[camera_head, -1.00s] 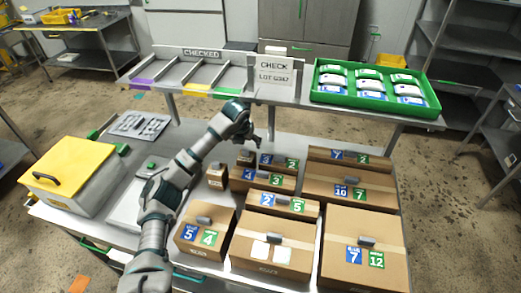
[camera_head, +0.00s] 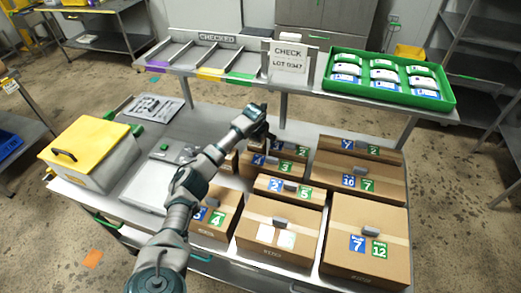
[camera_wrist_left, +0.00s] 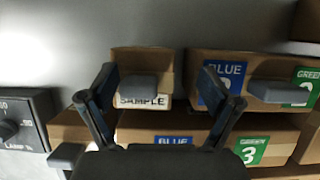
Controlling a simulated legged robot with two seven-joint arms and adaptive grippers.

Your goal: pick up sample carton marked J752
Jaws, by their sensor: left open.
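A small brown carton (camera_wrist_left: 143,62) with a white label reading SAMPLE and a grey handle (camera_wrist_left: 138,86) shows in the left wrist view. It lies between the two dark fingers of my left gripper (camera_wrist_left: 158,88), which are spread apart and not closed on it. Its code is not readable. In the head view my left gripper (camera_head: 262,125) hangs over the back-left of the carton group and hides most of that small carton. Another small carton (camera_head: 231,160) is partly hidden by my left arm. My right gripper is not in view.
A carton with blue and green labels (camera_wrist_left: 232,75) stands just right of the sample carton, and a wider one (camera_wrist_left: 190,125) is in front. Larger cartons (camera_head: 366,235) fill the right of the table. The CHECKED rack (camera_head: 205,62) and green tray (camera_head: 450,98) sit on the raised shelf behind.

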